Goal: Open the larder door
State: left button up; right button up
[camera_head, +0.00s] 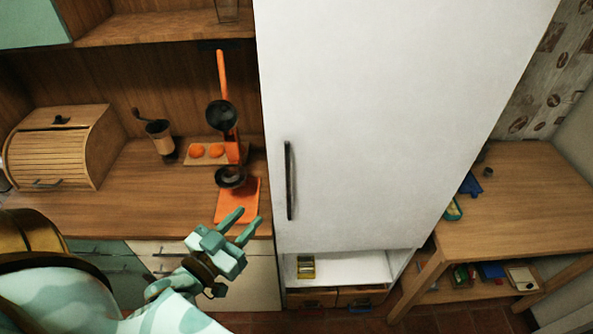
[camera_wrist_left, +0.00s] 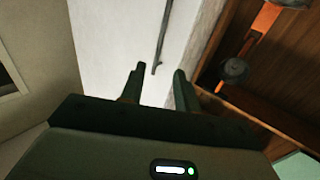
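The larder door (camera_head: 380,130) is a tall white panel, shut, in the middle of the head view. Its dark vertical handle (camera_head: 290,180) is near the door's left edge; it also shows in the left wrist view (camera_wrist_left: 162,38), beyond the fingertips. My left gripper (camera_head: 245,222) is open and empty, in front of the counter, left of and a little below the handle. In the left wrist view the two fingers (camera_wrist_left: 156,75) are apart, with the handle's end between them and farther off. My right gripper is not in view.
The counter holds an orange juicer (camera_head: 232,150), a coffee grinder (camera_head: 159,138) and a wooden bread box (camera_head: 62,150). A wooden table (camera_head: 530,205) stands on the right.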

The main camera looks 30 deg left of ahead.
aim_at(287, 174)
pick_arm(q)
jog(key=w, duration=1)
jog(key=w+p, duration=0.1)
jog(key=w, duration=0.4)
jog(key=shift+d, duration=0.25)
jog(key=shift+c, duration=0.3)
grip_shut()
